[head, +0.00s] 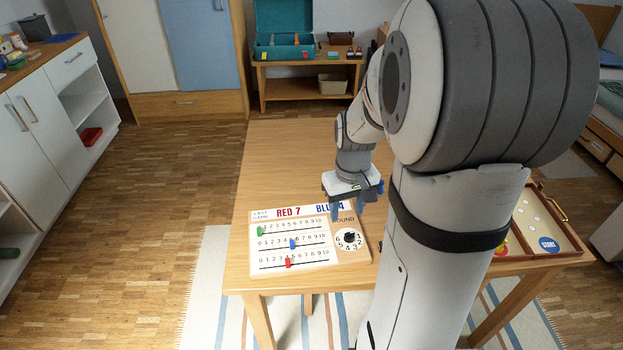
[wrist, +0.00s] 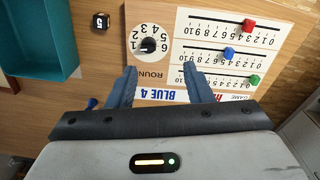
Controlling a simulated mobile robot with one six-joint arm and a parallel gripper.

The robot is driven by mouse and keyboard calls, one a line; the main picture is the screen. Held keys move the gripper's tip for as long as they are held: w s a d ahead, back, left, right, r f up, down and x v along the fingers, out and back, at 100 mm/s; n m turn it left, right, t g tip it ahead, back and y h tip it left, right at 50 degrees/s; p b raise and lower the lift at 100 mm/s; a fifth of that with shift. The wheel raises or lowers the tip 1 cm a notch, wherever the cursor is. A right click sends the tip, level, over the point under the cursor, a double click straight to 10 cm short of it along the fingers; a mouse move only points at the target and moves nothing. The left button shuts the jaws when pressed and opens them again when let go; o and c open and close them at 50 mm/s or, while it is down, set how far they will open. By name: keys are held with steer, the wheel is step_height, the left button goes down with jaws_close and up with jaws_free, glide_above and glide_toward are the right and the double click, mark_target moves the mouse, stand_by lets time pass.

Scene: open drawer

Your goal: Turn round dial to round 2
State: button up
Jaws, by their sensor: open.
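The round dial (head: 349,239) is a white disc with numbers and a black knob at the right of the scoreboard (head: 262,262). It also shows in the wrist view (wrist: 134,32), where the knob (wrist: 148,45) is visible. I cannot tell for sure which number the knob points to. My gripper (head: 347,209) is above the board's far edge near the dial. In the wrist view my gripper (wrist: 160,67) is open and empty, its blue-grey fingers apart. The dial lies beyond the fingertips, slightly left of their middle, and nothing touches it.
The board has green (head: 260,231), blue (head: 293,243) and red (head: 288,263) sliders. In the wrist view a black die (wrist: 100,21) and a teal tray (wrist: 72,55) lie left of the board. A wooden game box (head: 570,243) is at the table's right. The far left tabletop is clear.

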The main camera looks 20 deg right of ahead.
mark_target(350, 233)
steer(key=d+f, duration=0.1)
steer(key=w+d+f, duration=0.1)
steer(key=f, duration=0.1)
steer(key=shift+w+d+f, duration=0.15)
steer(key=shift+f, duration=0.15)
step_height(350, 233, down, 7)
steer(key=shift+f+b, duration=0.1)
steer(key=shift+b, duration=0.45)
steer(key=shift+c, duration=0.6)
